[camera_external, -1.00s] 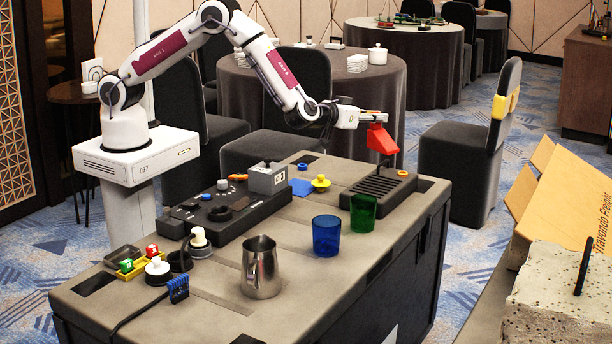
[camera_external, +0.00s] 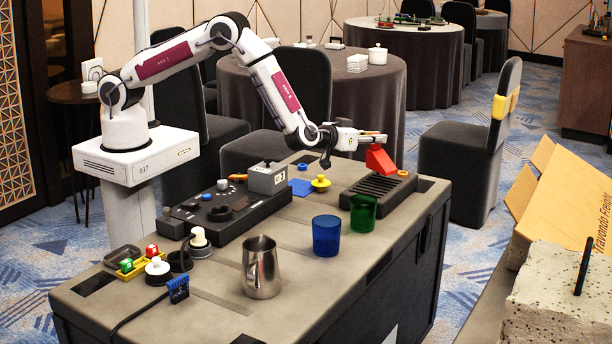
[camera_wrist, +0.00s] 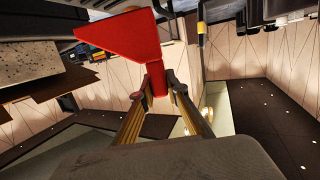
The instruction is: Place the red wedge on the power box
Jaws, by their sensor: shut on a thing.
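The red wedge (camera_external: 380,159) is in the jaws of my gripper (camera_external: 376,138), at the right end of the dark table. It sits at or just above the back end of a low black slotted box (camera_external: 352,198), which looks like the power box; I cannot tell whether they touch. In the wrist view the two fingertips of my gripper (camera_wrist: 158,92) close on the narrow end of the wedge (camera_wrist: 122,38), whose broad part spreads up and left.
A green cup (camera_external: 363,214) and a blue cup (camera_external: 326,236) stand in front of the slotted box. A yellow knob (camera_external: 320,182), a grey box (camera_external: 267,179) on a black console and a metal pitcher (camera_external: 261,268) are to the left.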

